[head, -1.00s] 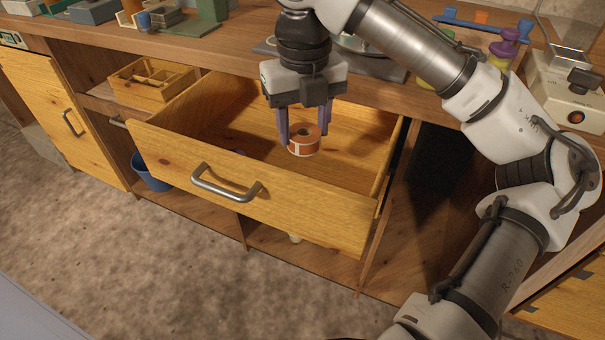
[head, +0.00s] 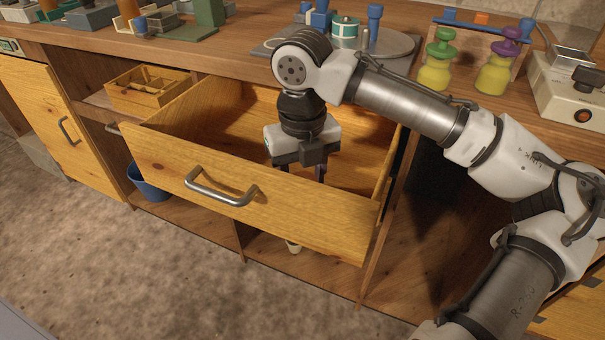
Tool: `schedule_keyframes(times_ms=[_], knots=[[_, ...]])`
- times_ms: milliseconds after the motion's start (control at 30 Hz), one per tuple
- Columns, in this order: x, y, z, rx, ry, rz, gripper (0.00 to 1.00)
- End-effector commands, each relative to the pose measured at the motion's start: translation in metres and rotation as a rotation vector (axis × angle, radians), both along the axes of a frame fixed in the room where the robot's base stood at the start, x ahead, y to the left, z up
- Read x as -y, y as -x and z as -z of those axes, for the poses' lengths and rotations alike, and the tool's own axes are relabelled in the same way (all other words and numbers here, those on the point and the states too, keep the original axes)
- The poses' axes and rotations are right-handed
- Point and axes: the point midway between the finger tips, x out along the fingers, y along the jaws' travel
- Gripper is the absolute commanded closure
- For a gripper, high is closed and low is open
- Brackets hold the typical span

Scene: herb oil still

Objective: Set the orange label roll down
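My gripper (head: 306,168) reaches down into the open wooden drawer (head: 215,160), close behind its front panel. The front panel hides the fingertips, so I cannot see whether they are open or shut. The orange label roll is not visible now. It may be hidden behind the drawer front, below my gripper, but I cannot tell whether the fingers still hold it.
The drawer front has a metal handle (head: 220,190). A small wooden divided box (head: 150,90) sits on the shelf to the left. Green-topped (head: 437,65) and purple-topped (head: 497,70) bottles stand on the worktop. A blue bucket (head: 150,185) is below.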

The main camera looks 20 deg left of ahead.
Motion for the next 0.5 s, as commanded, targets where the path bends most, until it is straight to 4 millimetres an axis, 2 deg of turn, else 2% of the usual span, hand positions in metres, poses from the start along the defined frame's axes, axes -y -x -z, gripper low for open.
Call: schedule_keyframes(times_ms=[100, 133, 267, 500], knots=[[-0.0001, 0.0001, 0.0034, -0.001, -0.001, 0.000, 0.75], [0.0000, 0.0000, 0.0029, 0.000, 0.000, 0.000, 0.48], [0.0001, -0.0001, 0.0028, 0.000, 0.000, 0.000, 0.31], [0.0001, -0.0001, 0.0027, 0.000, 0.000, 0.000, 0.31]])
